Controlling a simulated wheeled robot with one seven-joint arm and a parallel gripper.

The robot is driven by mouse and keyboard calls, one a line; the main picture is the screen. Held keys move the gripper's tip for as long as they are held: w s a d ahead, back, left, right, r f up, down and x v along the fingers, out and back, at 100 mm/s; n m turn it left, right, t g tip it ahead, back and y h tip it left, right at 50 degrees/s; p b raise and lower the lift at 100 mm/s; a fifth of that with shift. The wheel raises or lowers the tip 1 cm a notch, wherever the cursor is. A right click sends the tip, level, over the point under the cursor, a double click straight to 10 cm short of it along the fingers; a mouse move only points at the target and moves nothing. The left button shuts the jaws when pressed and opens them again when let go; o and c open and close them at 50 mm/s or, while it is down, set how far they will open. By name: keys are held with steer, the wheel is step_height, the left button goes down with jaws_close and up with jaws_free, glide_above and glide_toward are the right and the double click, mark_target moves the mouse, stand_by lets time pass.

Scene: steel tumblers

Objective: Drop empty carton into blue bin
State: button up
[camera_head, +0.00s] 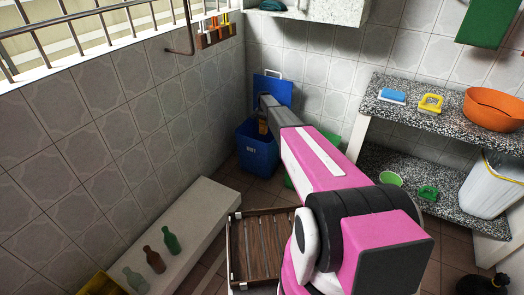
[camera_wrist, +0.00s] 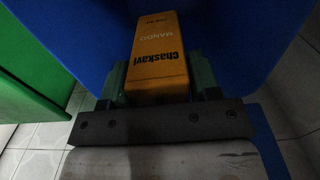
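The empty carton is a yellow-orange box (camera_wrist: 160,62) lettered "Chaskavi" and "Mango" in the wrist view. My gripper (camera_wrist: 160,85) has one finger on each side of it and is shut on it. In the head view the carton (camera_head: 262,127) shows as a small brown-orange patch below my gripper (camera_head: 264,116). The blue bin (camera_head: 257,158) stands on the floor near the corner, its lid (camera_head: 272,89) raised at the back. The carton hangs at or just above the bin's opening; its exact depth I cannot tell. Blue bin walls (camera_wrist: 235,35) surround the carton in the wrist view.
A green bin (camera_wrist: 30,80) stands beside the blue one, mostly hidden by my arm in the head view. A low white ledge (camera_head: 190,225) with several bottles runs along the left wall. A wooden crate (camera_head: 258,250) is in front; speckled shelves (camera_head: 440,122) are at right.

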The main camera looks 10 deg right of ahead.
steer(key=o, duration=0.3)
steer(key=shift+r, duration=0.1)
step_height(320, 180, up, 11)
steer(key=shift+f, duration=0.2)
stand_by(0.3)
steer(key=shift+s, duration=0.1)
steer(key=s+r+n, duration=0.2)
steer(key=s, duration=1.7)
steer(key=s+r+n, duration=0.2)
steer(key=s+r, duration=0.1)
steer(key=s, duration=1.6)
steer(key=s+r+n, duration=0.3)
steer(key=s, duration=1.6)
steer(key=shift+r, duration=0.15)
